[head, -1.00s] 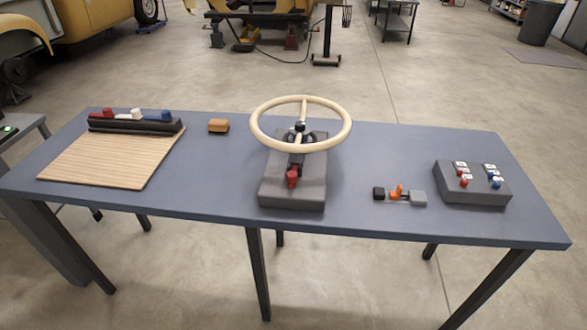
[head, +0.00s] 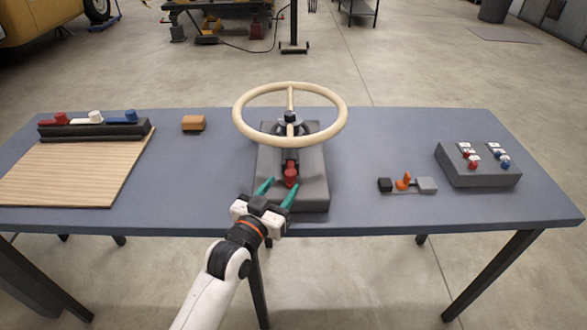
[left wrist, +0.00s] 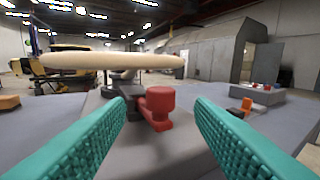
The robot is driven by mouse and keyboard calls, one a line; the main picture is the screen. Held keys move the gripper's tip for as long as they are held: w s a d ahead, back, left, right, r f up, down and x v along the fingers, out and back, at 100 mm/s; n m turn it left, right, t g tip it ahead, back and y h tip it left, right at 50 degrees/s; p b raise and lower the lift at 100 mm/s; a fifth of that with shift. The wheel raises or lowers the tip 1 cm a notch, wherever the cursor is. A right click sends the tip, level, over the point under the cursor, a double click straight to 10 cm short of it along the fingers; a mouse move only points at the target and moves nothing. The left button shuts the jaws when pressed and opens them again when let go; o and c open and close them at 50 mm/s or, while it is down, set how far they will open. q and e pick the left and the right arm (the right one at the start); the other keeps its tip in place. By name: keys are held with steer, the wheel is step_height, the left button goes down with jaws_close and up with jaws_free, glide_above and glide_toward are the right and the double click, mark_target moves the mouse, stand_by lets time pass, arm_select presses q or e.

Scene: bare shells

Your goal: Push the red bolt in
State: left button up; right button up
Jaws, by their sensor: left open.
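The red bolt (head: 291,177), with a round knob, sits at the front of the grey base (head: 312,190) under the cream steering wheel (head: 240,125). In the left wrist view the red bolt (left wrist: 160,102) stands upright, centred between the fingers, with a dark housing behind it. My left gripper (head: 278,190) is open at the near edge of the base. Its green fingers point at the bolt, the right one close to it in the head view. I see no contact. My right gripper is not in view.
A small orange-handled latch (head: 404,182) and a grey switch box (head: 478,172) lie to the right. A wooden board (head: 70,175), a dark lever block (head: 95,132) and a small tan block (head: 193,123) lie to the left. The steering wheel overhangs the base. The table between is bare.

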mark_target(293, 171)
arm_select(q)
steer(key=x, duration=0.7)
steer(key=shift+w+d, duration=0.15)
steer(key=shift+w, duration=0.05)
jaws_close()
